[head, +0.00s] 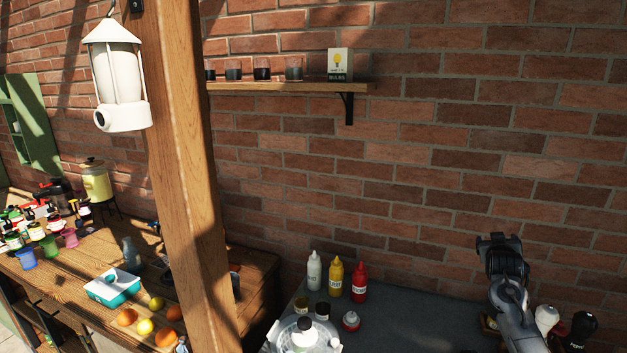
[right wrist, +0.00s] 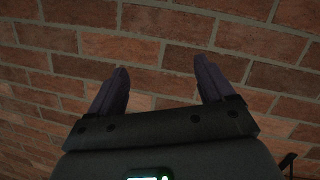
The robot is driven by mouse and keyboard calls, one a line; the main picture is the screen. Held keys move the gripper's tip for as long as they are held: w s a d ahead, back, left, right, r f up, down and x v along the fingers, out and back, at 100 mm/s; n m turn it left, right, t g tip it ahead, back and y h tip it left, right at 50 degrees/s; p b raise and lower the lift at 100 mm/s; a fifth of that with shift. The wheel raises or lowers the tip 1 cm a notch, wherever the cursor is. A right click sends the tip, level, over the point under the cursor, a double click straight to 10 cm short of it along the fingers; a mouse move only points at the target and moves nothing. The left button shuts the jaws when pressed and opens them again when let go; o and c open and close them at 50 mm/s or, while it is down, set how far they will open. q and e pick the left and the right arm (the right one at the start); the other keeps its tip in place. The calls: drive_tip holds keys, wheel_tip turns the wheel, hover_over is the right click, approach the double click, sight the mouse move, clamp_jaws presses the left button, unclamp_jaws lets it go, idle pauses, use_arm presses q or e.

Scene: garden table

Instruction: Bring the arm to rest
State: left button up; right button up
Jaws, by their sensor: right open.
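My right gripper (head: 499,240) is raised above the right part of the grey table (head: 435,318) in the head view, in front of the brick wall (head: 420,180). In the right wrist view its two dark fingers (right wrist: 162,82) stand wide apart with only brick wall behind them. It is open and empty. My left gripper is not in view.
White, yellow and red squeeze bottles (head: 336,279) stand at the grey table's back left. Dark and white rounded items (head: 574,330) are beside my right arm. A wooden post (head: 188,170) rises in front of the wooden table (head: 75,270). A shelf (head: 290,88) is on the wall.

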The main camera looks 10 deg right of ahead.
drive_tip(key=s+a+f+n+g+y, duration=0.1)
drive_tip(key=s+a+f+g+y, duration=0.1)
drive_tip(key=s+a+f, duration=0.4)
drive_tip(key=s+a+f+n+g+y, duration=0.2)
drive_tip(key=s+a+f, duration=0.5)
drive_tip(key=a+f, duration=0.6)
drive_tip(key=s+a+f+n+g+y, duration=0.2)
drive_tip(key=s+a+f, duration=0.5)
drive_tip(key=f, duration=0.5)
drive_tip(key=shift+a+f+g+y, duration=0.15)
drive_tip(key=shift+a+g+y, duration=0.45)
drive_tip(key=shift+a, duration=0.55)
drive_tip(key=s+a+n+y, duration=0.1)
drive_tip(key=s+a, duration=0.4)
drive_tip(key=s, duration=0.3)
drive_tip(key=s+a+y, duration=0.1)
drive_tip(key=s+a, duration=0.5)
drive_tip(key=s, duration=0.3)
drive_tip(key=s+a+n+y, duration=0.1)
drive_tip(key=s+a+y, duration=0.1)
drive_tip(key=s+a, duration=0.45)
drive_tip(key=w+p+v, duration=0.2)
drive_tip(key=p+v, duration=0.8)
drive_tip(key=w+r+p+v, duration=0.1)
drive_tip(key=w+p+v, duration=0.1)
drive_tip(key=p+v, duration=0.8)
drive_tip(key=shift+w+r+p, duration=0.2)
drive_tip(key=shift+r+p, duration=0.2)
drive_tip(key=shift+r, duration=0.5)
